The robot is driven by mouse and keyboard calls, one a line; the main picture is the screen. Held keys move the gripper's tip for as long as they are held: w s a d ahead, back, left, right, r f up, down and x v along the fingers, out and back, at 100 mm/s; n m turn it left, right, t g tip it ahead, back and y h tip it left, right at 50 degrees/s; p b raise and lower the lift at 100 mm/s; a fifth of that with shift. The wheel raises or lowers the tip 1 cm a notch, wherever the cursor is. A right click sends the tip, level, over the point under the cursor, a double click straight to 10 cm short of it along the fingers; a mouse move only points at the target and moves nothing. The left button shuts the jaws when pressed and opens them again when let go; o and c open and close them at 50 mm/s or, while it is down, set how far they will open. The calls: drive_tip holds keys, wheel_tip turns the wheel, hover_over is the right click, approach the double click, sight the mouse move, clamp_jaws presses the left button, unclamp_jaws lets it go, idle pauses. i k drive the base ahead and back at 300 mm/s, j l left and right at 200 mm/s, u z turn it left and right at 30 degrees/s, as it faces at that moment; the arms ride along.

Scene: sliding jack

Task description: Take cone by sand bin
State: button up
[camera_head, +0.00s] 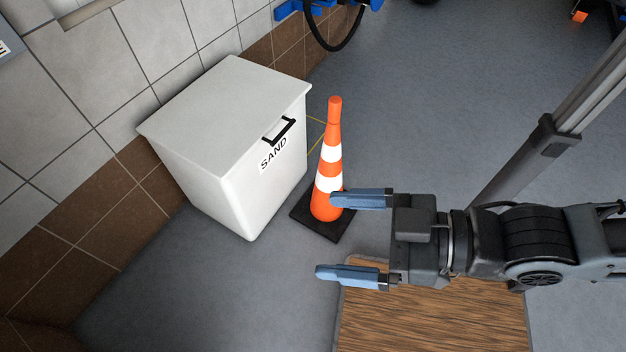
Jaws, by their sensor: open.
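An orange cone (329,167) with white bands and a black square base (322,227) stands upright on the floor. It is just right of the white sand bin (225,135), which has a lid, a black handle and the word SAND on its front. My gripper (325,235) is open and empty, its two blue fingers pointing left. The upper finger overlaps the lower part of the cone in the picture; I cannot tell whether it touches. The lower finger is below and in front of the cone's base.
A wooden board (430,320) lies below my gripper. A tiled wall (75,115) runs behind the bin on the left. Blue equipment with a black hose (335,45) is at the top. A grey post (560,130) slants at the right. Grey floor is clear behind the cone.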

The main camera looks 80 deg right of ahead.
sight(314, 210)
drive_tip(key=z, duration=1.6)
drive_tip(key=k+j+z, duration=0.15)
drive_tip(key=j+z, duration=0.25)
drive_tip(key=k+j+z, duration=0.15)
drive_tip(key=z, duration=0.25)
